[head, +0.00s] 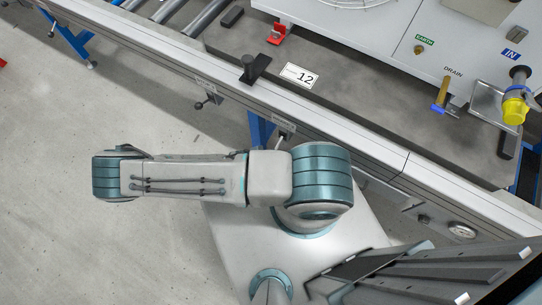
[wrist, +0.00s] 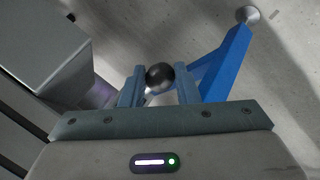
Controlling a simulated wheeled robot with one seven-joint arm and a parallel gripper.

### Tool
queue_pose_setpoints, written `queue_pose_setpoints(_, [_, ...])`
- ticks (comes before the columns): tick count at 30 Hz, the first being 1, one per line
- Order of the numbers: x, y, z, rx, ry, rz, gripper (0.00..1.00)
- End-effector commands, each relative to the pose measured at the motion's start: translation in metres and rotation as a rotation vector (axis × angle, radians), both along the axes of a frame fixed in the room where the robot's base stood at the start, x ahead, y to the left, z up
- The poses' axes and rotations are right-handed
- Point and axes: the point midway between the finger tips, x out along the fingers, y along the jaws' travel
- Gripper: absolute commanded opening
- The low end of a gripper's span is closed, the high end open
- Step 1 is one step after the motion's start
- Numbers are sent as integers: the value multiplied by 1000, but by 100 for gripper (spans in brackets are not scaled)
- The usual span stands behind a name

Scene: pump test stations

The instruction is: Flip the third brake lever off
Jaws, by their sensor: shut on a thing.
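In the wrist view my gripper (wrist: 160,72) has its two fingers on either side of a dark ball knob (wrist: 159,77), shut on it. A short pale stem shows below the knob; the rest of this lever is hidden by the gripper. In the head view my gripper is hidden behind my arm. A brake lever with a dark knob (head: 208,101) stands out from the conveyor's side rail at the left. Another dark knob (head: 423,219) shows on the rail at the right. I cannot tell from the pictures which numbered lever I hold.
The conveyor rail (head: 345,150) runs diagonally, with a blue leg (head: 262,131) below it; a blue leg (wrist: 226,65) also shows close beside the held knob in the wrist view. Free floor (head: 60,220) lies left.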

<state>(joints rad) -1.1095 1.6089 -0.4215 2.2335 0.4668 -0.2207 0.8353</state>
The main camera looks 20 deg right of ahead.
Motion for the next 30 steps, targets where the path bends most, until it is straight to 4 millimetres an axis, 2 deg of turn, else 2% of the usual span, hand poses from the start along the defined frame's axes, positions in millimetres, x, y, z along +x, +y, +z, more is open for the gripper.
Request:
queue_pose_setpoints(1, [0, 8, -9, 18, 4, 11, 0])
queue_pose_setpoints(17, [2, 6, -11, 20, 2, 10, 0])
queue_pose_setpoints(18, [1, 7, -11, 20, 3, 10, 36])
queue_pose_setpoints(20, [1, 6, -11, 20, 2, 9, 50])
queue_pose_setpoints(30, [1, 3, -7, 12, 0, 2, 50])
